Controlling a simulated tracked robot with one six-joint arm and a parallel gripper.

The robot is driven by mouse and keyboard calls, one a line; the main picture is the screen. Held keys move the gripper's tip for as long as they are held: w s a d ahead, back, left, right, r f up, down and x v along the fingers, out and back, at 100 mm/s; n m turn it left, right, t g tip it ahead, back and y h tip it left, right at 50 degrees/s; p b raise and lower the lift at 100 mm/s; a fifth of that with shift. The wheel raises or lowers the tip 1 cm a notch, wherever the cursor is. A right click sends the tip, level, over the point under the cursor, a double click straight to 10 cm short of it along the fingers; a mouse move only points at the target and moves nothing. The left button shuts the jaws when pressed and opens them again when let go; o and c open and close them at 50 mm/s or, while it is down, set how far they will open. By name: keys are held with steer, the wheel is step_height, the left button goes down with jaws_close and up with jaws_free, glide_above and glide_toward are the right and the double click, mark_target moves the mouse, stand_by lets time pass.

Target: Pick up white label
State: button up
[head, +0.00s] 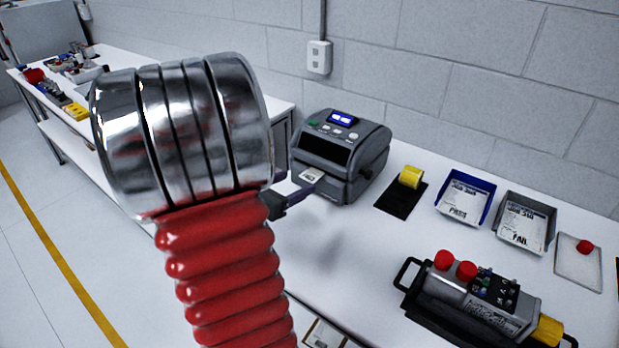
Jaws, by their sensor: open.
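The white label (311,175) is a small tag with dark print. It sticks out of the front slot of the dark grey label printer (345,150), in the middle of the head view. My gripper (290,190) is just left of and in front of the label, with its dark fingers partly hidden behind my red and chrome arm. It is open, and nothing shows between the fingers. I cannot tell whether a finger touches the label.
A servo unit (475,295) lies in front. White tabletop between is bare.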

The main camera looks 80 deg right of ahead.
mark_target(309, 177)
steer(key=shift+x, duration=2.55)
steer(key=c, duration=1.2)
steer(key=shift+o, duration=0.2)
